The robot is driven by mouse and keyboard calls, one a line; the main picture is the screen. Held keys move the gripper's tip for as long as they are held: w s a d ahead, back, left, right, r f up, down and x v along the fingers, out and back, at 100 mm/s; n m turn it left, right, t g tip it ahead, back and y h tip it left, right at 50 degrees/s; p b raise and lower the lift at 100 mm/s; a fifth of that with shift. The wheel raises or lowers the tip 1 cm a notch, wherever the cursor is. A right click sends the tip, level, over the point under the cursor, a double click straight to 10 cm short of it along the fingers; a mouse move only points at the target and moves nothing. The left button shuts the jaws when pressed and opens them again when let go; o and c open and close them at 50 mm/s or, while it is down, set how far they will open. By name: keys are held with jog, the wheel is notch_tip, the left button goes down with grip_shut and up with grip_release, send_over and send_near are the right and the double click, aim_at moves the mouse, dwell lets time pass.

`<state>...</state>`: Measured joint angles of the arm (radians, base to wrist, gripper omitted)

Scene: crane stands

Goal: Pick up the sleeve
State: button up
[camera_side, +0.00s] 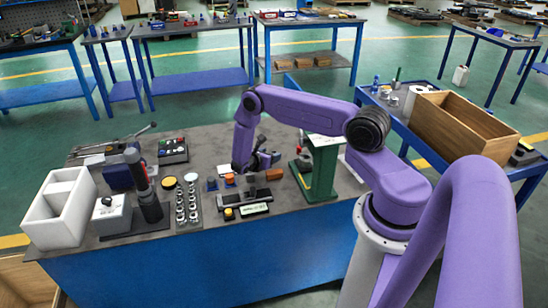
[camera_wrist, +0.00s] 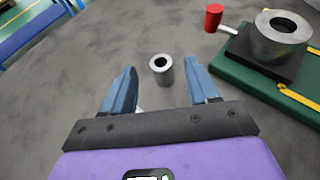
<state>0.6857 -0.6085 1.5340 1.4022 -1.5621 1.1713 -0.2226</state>
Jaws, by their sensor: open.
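A small grey metal sleeve (camera_wrist: 161,72), with a dark round hole in its top, stands on the grey bench in the wrist view. My gripper (camera_wrist: 160,82) is open and empty, with one blue finger to the left of the sleeve and one to the right. The sleeve appears between and slightly beyond the fingertips; I cannot tell how far above it they are. In the side view my gripper (camera_side: 258,162) is low over the middle of the bench, and I cannot make out the sleeve there.
A green stand (camera_side: 325,165) is just right of my gripper. The wrist view shows a larger metal ring (camera_wrist: 281,35) on a black block and a red-ended handle (camera_wrist: 213,18). A white bin (camera_side: 62,205) and a black post (camera_side: 147,190) stand left. Bench around the sleeve is bare.

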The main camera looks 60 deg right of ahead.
aim_at(273, 153)
jog(key=shift+x, duration=1.95)
grip_shut()
